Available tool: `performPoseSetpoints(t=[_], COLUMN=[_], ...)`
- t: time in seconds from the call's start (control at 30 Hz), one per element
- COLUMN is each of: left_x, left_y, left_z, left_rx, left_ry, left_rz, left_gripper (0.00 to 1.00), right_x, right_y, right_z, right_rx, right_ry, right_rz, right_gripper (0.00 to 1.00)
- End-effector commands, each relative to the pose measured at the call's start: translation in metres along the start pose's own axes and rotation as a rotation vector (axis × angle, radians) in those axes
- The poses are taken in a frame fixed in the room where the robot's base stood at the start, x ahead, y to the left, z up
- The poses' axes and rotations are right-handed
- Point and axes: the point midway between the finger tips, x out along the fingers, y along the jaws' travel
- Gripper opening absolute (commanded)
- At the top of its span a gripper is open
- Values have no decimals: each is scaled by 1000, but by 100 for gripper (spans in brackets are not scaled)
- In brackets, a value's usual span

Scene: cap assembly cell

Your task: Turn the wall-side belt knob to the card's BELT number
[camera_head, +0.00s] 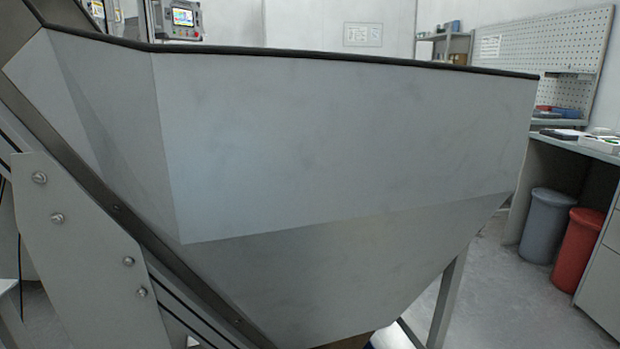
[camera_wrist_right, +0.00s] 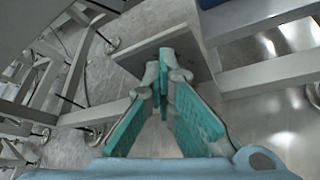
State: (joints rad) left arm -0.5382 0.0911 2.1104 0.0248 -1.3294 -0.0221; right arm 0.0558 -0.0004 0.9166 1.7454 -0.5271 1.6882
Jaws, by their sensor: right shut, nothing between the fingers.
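Neither the wall-side belt knob nor a readable BELT number shows in these views. In the head view, a small control box (camera_head: 183,20) with a lit screen and a red button stands at the top left, beyond the hopper; no knob on it can be made out. My right gripper (camera_wrist_right: 164,68) shows in the right wrist view with its teal-padded fingers closed together at the tips, empty. A grey plate edge and metal frame legs lie beyond the fingertips. My left gripper is not in view.
A large grey hopper (camera_head: 340,140) with a black rim fills the head view, with a sloping conveyor (camera_head: 90,250) at left. A sheet (camera_head: 363,35) hangs on the back wall, too small to read. Grey (camera_head: 547,226) and red (camera_head: 579,249) bins stand under the right bench.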

Motion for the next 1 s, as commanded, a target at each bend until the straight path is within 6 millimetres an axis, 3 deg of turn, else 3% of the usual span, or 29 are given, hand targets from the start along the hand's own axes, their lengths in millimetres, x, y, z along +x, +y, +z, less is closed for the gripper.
performPoseSetpoints(t=[1.0], left_x=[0], left_y=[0], left_z=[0], left_rx=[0], left_ry=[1], left_rz=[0], left_gripper=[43], right_x=[0], right_y=[-23], right_z=[0], right_rx=[0], right_ry=[0], right_rz=[-1], right_gripper=[0])
